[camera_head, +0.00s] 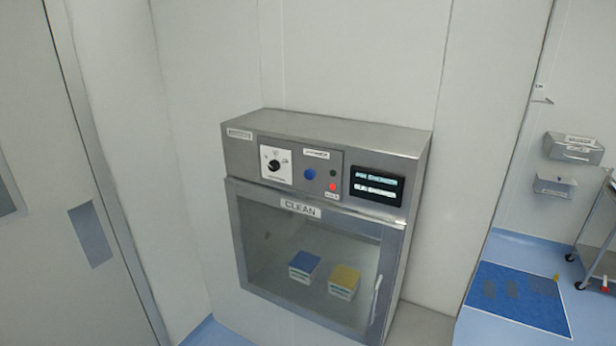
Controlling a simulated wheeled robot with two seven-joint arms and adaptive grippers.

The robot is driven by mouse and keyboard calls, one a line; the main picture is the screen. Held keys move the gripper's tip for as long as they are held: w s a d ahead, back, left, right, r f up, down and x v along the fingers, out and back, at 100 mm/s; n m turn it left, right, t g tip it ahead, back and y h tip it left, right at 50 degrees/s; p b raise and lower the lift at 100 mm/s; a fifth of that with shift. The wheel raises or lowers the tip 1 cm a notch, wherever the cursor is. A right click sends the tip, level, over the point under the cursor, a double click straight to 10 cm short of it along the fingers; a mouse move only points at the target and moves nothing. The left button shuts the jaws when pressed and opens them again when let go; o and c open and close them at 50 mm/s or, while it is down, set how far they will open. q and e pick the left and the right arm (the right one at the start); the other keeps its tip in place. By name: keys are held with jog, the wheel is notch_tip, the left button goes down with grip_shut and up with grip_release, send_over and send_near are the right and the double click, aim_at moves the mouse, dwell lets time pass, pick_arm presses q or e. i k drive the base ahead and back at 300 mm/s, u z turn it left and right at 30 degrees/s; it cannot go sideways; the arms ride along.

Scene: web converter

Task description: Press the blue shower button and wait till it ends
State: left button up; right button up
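The blue button (310,174) is on the front control panel of a steel pass-through cabinet (330,131) set against the wall. A black rotary knob (274,165) is left of it. A red light (333,187) and a small dark green one (333,173) are right of it. A black display (376,186) with two lit lines of text is further right; the text is too small to read surely. The glass door (262,262), labelled CLEAN, looks shut. Behind it are a blue-topped box (304,264) and a yellow-topped box (345,277). Neither gripper is in view.
A grey door (60,190) with a dark plate is at the left. At the right are a blue floor mat (520,300), a metal cart (600,235) and wall-mounted steel boxes (573,149). No obstacle shows in front of the control panel.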

aim_at(309, 175)
jog(key=u, duration=0.55)
jog(key=k, duration=1.35)
jog(key=u, duration=1)
jog(key=i, duration=1.55)
jog(key=z, duration=0.5)
jog(key=i, duration=0.7)
jog(key=z, duration=1.3)
jog(key=i, duration=0.3)
jog(key=z, duration=0.25)
